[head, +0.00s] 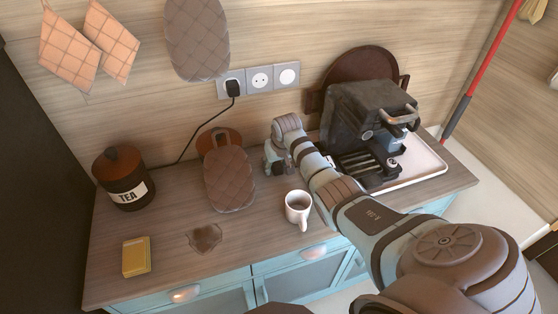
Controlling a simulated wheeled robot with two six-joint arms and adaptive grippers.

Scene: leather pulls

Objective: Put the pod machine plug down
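The black pod machine (365,115) stands on a white tray at the right of the counter. A black plug (233,88) sits in the left wall socket, and its cord runs down to the left along the wall. I cannot tell which appliance that cord belongs to. My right gripper (272,162) is low over the counter, left of the pod machine and right of the quilted pad. Its fingers are small and partly hidden by its own wrist, so I cannot see whether they hold a plug. My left gripper is not in view.
A mug of dark drink (298,208) stands close to my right forearm. A quilted pad (229,180), a tea canister (124,180), a yellow box (136,256) and a brown flat patch (205,238) are on the counter (175,215). The white tray (428,165) fills the right end.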

